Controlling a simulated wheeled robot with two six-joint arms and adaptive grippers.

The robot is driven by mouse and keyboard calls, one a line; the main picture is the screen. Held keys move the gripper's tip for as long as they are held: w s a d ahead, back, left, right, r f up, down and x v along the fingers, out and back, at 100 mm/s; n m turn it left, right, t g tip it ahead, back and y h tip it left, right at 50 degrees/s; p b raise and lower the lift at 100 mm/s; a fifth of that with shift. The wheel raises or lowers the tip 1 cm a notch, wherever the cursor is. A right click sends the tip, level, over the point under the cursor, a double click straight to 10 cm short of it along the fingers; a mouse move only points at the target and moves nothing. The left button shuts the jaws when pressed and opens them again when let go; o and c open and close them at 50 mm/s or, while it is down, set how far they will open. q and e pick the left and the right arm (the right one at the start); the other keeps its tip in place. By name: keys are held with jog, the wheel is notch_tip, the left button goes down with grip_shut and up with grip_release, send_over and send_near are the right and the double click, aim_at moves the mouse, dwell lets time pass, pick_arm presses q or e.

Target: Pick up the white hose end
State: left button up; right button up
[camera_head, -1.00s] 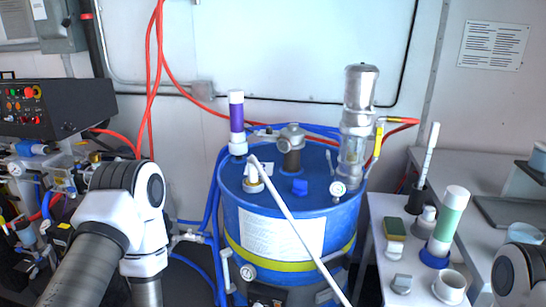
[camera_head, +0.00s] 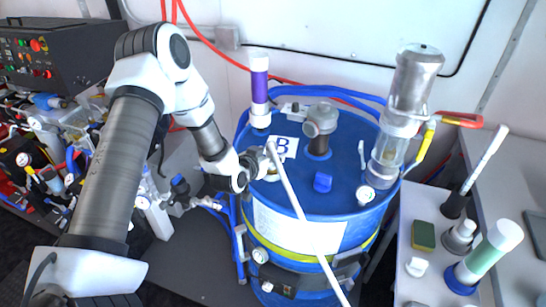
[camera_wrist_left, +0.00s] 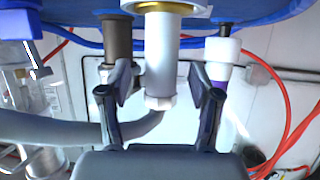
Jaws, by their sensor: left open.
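The white hose (camera_head: 300,215) runs from the top of the blue drum (camera_head: 340,190) down past its front. Its upper end sits at a brass-coloured fitting near the drum's left side. In the left wrist view the white hose end (camera_wrist_left: 162,55) is a pale cylinder with a hex nut, and the hose curves away to the left. My left gripper (camera_head: 258,165) is beside the hose end. In the left wrist view its open fingers (camera_wrist_left: 160,88) stand either side of the hose end, with gaps visible. My right gripper is not in view.
A side table (camera_head: 412,215) at right holds a sponge (camera_head: 424,236) and several fittings.

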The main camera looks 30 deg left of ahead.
pick_arm(q)
jog(key=shift+x, duration=1.15)
jog(key=shift+s+r, duration=0.1)
jog(key=shift+s, duration=0.25)
jog(key=shift+c, duration=1)
jog(key=shift+s+r, duration=0.1)
jog(key=shift+s, duration=0.05)
grip_shut()
